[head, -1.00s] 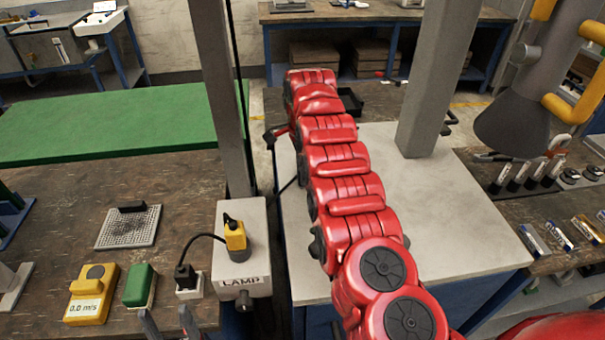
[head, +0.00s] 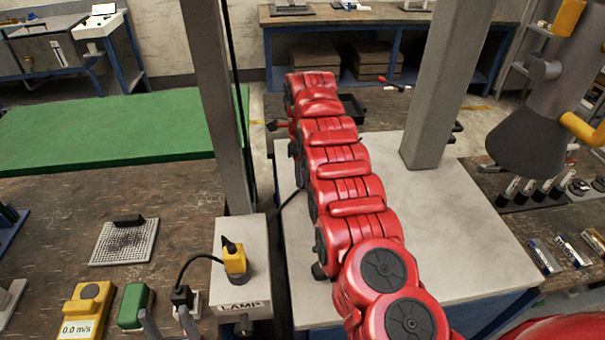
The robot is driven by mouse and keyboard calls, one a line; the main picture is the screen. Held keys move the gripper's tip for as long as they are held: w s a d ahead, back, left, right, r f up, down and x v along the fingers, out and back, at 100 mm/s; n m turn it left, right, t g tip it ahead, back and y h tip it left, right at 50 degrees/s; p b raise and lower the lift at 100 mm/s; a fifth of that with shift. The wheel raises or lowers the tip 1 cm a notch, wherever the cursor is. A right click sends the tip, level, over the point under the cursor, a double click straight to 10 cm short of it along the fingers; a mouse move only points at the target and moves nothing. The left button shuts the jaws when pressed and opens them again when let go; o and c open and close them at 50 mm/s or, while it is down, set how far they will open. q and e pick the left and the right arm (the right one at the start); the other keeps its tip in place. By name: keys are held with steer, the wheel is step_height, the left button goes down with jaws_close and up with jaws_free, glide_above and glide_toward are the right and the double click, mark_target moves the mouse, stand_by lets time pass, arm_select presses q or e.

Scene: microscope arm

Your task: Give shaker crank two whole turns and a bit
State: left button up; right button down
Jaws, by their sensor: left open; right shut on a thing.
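My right arm reaches forward over a pale bench top (head: 460,230), and its red links fill the middle of the head view. Its gripper is hidden behind the far links, so I cannot see its fingers or what they hold. A small red part with a dark end (head: 278,125) shows left of the far links. I cannot tell whether it belongs to the shaker crank. The shaker itself is not clearly visible. My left gripper (head: 163,312) is at the bottom edge, its two grey fingers apart and empty, near a green box (head: 135,304).
A yellow meter (head: 88,308) and mesh plate (head: 125,241) are on the left bench. Another post (head: 440,100) and a dark cone (head: 530,140) are right.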

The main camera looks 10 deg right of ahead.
steer(key=shift+w+d+m, duration=0.1)
steer(key=shift+w+m, duration=0.05)
steer(key=shift+m, duration=0.25)
steer(key=c, duration=0.6)
jaws_free()
step_height(320, 180, up, 3)
steer(key=shift+w+d, duration=0.1)
steer(key=shift+d, duration=0.05)
step_height(320, 180, up, 14)
steer(key=p, duration=1.3)
steer(key=shift+r, duration=0.2)
